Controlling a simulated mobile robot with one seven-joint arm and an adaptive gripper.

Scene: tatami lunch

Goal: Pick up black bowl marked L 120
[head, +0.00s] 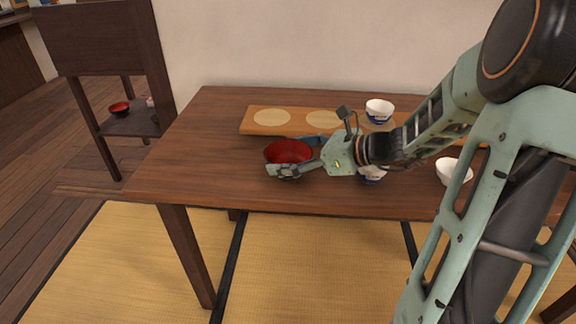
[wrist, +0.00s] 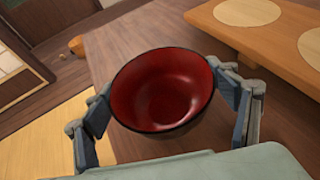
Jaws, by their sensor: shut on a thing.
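A bowl with a red inside and a dark rim (head: 288,151) is in my gripper (head: 293,156) over the left part of the table. In the wrist view the bowl (wrist: 162,92) sits between my two fingers (wrist: 172,108), one on each side of it. My gripper is shut on the bowl. The bowl is roughly upright, and its inside looks empty. No L 120 marking can be read on it in these views. I cannot tell how far its base is from the tabletop.
A wooden board (head: 262,130) with pale round spots lies behind the bowl. White bowls with blue stand on the right: one at the board (head: 379,107), one partly behind my arm (head: 371,175), and a whitish one (head: 454,172). A shelf (head: 130,125) at left holds a red bowl (head: 119,108).

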